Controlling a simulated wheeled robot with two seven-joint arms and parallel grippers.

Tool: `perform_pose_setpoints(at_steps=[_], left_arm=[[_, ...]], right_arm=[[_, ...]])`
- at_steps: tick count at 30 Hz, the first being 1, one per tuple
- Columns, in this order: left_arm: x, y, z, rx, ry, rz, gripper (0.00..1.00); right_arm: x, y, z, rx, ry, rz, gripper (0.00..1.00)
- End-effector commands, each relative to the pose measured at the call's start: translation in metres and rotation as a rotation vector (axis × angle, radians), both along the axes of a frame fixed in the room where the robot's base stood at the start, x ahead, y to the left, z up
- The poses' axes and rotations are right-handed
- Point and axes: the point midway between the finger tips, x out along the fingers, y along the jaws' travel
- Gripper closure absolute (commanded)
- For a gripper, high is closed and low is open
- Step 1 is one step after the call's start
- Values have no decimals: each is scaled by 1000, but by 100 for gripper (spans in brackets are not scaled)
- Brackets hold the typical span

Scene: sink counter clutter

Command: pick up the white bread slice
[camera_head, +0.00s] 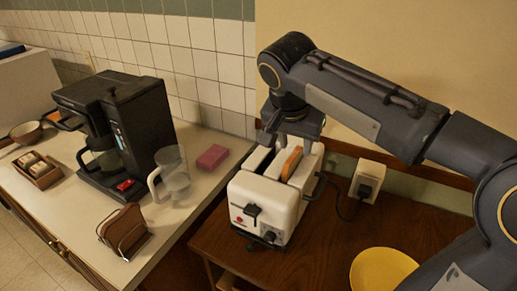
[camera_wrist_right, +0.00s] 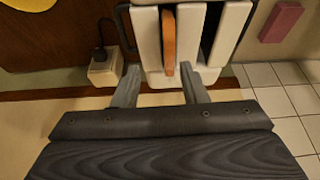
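A bread slice (camera_head: 291,163) stands on edge in one slot of the white toaster (camera_head: 262,205), its brown crust edge showing above the top. The other slot looks empty. The slice also shows in the right wrist view (camera_wrist_right: 168,38), end-on, its pale faces hidden. My right gripper (camera_head: 295,128) is above the far end of the toaster, pointing down. In the wrist view its two fingers (camera_wrist_right: 160,69) are apart, one on each side of the slice's near end, with nothing visibly held. My left gripper is out of view.
A rack with brown slices (camera_head: 123,229), a clear jug (camera_head: 171,175), a pink sponge (camera_head: 212,157) and a black coffee machine (camera_head: 125,135) stand on the counter at left. A yellow plate (camera_head: 382,270) lies right of the toaster. A wall socket (camera_head: 367,179) with a plug is behind.

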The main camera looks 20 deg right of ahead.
Motion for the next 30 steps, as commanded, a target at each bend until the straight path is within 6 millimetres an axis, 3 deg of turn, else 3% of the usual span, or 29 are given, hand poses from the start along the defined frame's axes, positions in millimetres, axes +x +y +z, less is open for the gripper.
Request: perform_pose_setpoints(at_steps=[5, 19, 28, 30], left_arm=[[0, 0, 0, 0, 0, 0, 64], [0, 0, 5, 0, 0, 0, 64], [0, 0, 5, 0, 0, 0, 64], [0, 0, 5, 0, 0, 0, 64]], right_arm=[[9, -2, -4, -13, -8, -39, 61], [24, -19, -61, -12, -7, -36, 61], [26, -20, -68, -10, -10, -34, 61], [26, -20, -68, -10, -10, -34, 67]])
